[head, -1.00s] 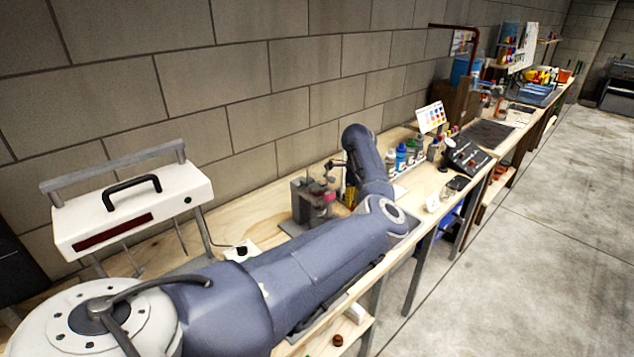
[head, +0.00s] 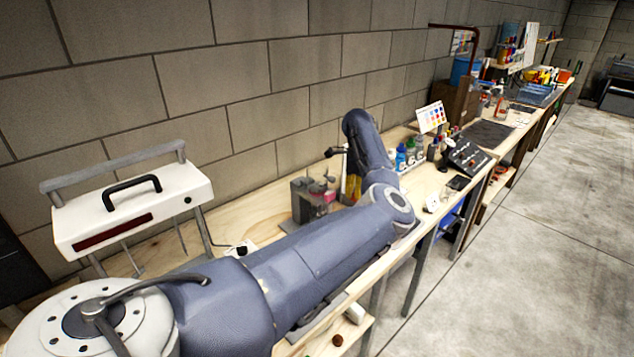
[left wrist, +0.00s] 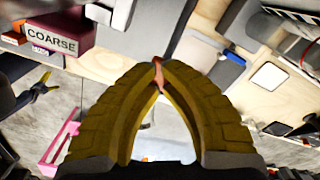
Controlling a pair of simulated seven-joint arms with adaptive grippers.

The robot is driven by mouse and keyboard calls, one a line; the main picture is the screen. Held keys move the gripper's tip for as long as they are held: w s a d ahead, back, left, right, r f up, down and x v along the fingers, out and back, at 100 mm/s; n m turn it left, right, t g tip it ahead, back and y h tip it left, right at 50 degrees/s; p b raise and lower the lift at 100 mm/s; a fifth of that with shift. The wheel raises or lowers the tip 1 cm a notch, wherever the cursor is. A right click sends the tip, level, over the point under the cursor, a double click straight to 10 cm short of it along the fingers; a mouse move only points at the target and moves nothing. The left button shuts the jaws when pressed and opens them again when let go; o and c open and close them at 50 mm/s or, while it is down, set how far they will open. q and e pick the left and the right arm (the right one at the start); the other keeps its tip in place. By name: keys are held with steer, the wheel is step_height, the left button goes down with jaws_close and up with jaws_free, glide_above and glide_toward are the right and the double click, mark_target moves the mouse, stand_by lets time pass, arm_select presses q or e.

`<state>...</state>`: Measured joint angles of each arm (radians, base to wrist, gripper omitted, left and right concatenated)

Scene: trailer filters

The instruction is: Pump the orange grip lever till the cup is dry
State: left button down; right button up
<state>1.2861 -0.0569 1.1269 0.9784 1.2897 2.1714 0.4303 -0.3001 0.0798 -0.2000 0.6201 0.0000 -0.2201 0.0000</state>
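In the left wrist view, the yellow, ribbed fingers of my left gripper (left wrist: 158,72) arch together and meet at their tips. A narrow orange piece, the orange grip lever (left wrist: 158,80), shows between the tips, and they are shut on it. Most of the lever is hidden by the fingers. In the head view, a grey stand with several cup-like tops (head: 312,195) is on the bench, just left of my left wrist. My forearm hides its right side and the fingertips. I cannot tell which cup is meant or whether it holds liquid. My right gripper is not in view.
A dark red box labelled COARSE (left wrist: 75,35) is at the upper left of the wrist view. A white lamp-like box with a black handle (head: 135,205) stands on the left. Bottles (head: 402,157) and a dark control box (head: 464,156) are right of my wrist. The wall is close behind.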

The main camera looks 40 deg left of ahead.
arm_select(q)
steer(key=shift+r, duration=1.65)
steer(key=shift+r, duration=0.15)
steer(key=shift+r, duration=2.35)
